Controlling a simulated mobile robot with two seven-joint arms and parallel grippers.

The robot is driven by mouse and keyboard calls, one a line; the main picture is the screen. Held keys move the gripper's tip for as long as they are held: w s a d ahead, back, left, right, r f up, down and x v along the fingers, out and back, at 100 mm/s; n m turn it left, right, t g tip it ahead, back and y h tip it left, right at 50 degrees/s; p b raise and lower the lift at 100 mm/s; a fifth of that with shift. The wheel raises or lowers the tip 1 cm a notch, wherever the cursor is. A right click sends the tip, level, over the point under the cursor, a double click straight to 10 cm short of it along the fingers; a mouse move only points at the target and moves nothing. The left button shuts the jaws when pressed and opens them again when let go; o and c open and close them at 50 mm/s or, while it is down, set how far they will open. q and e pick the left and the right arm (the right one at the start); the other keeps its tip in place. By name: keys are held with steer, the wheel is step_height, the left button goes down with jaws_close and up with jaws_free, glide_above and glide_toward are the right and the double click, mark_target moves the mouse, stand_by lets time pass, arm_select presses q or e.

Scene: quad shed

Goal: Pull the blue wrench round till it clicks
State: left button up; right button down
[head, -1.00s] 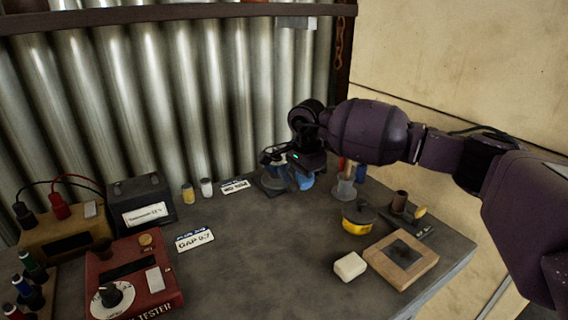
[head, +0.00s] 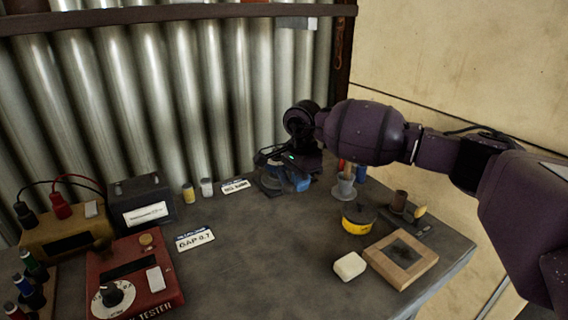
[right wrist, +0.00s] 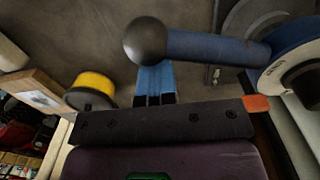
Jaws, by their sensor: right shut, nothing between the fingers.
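The blue wrench (right wrist: 212,47) shows in the right wrist view as a blue bar with a dark ball at its left end, joined to a blue-rimmed round head (right wrist: 290,48) at the right. In the head view a blue part of it (head: 299,182) shows at the back of the bench, partly hidden by my gripper. My right gripper (right wrist: 154,76) is shut and empty. Its fingertips are close beside the bar near the ball; I cannot tell whether they touch it. My left gripper is in neither view.
A grey funnel-like cup (head: 344,188), a yellow-and-black tin (head: 358,219), a wooden block (head: 408,262) and a pale soap-like block (head: 350,266) stand on the right of the bench. A red tester (head: 135,275) and a dark battery (head: 140,203) stand left. The bench middle is clear.

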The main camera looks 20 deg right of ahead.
steer(key=shift+a, duration=0.6)
stand_by(0.7)
steer(key=shift+a, duration=0.4)
stand_by(0.3)
steer(key=shift+a, duration=0.25)
steer(key=shift+d, duration=0.15)
steer(key=shift+s+d, duration=0.1)
steer(key=shift+d, duration=0.05)
steer(key=shift+s+d, duration=0.25)
steer(key=shift+d, duration=0.4)
steer(key=shift+r, duration=0.1)
